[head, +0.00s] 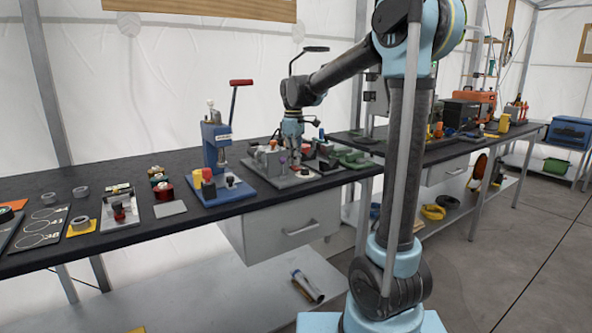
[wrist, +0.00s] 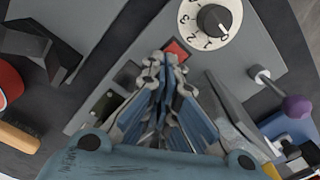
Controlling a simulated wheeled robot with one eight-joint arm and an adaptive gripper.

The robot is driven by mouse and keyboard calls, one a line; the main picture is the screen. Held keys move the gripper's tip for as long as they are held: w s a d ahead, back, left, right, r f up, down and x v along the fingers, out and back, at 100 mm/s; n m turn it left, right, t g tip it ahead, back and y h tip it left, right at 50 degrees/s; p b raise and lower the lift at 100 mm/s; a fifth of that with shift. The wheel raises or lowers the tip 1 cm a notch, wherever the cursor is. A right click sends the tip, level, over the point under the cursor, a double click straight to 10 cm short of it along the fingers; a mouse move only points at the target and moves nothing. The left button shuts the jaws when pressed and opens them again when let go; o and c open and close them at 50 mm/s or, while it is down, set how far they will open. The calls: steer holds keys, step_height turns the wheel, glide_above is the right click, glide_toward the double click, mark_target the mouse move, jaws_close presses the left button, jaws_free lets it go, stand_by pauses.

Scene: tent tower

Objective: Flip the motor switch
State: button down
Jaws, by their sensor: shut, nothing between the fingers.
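A grey machine plate (wrist: 212,62) lies under my gripper in the wrist view. A small red piece that looks like a rocker switch (wrist: 176,47) sits on it, partly hidden by my fingertips. No label on it can be read, so I cannot tell for sure that it is the motor switch. My gripper (wrist: 164,62) is shut and empty, pointing at the red piece; I cannot tell whether they touch. In the head view my gripper (head: 293,149) is low over the grey machine (head: 277,181) on the bench, and the red piece is not clear there.
A white dial with a black knob (wrist: 213,20) is just beyond the red piece. A lever with a purple knob (wrist: 297,106) stands to the right. A blue press (head: 215,150) with a red-handled lever stands left of the machine on the black bench (head: 150,228).

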steer(key=shift+f, duration=0.35)
stand_by(0.3)
steer(key=shift+r, duration=3.5)
steer(key=s+d+m, duration=0.1)
steer(key=s+d, duration=0.1)
steer(key=s+d+f+m, duration=0.1)
steer(key=s+d, duration=0.2)
steer(key=s+d+f+m, duration=0.1)
steer(key=s+d, duration=0.1)
steer(key=d, duration=0.1)
steer(key=shift+s+f+t, duration=0.15)
steer(key=shift+s+t, duration=0.15)
steer(key=s+d+f+m, duration=0.4)
steer(key=s+d+f, duration=0.3)
steer(key=s+f, duration=0.3)
steer(key=s+d+f+m+t, duration=0.1)
steer(key=s+d+f+m, duration=0.4)
steer(key=s+f, duration=0.6)
steer(key=s+d, duration=0.1)
steer(key=s, duration=0.2)
steer(key=shift+d+m+t, duration=0.3)
steer(key=shift+d, duration=0.05)
steer(key=shift+s, duration=0.1)
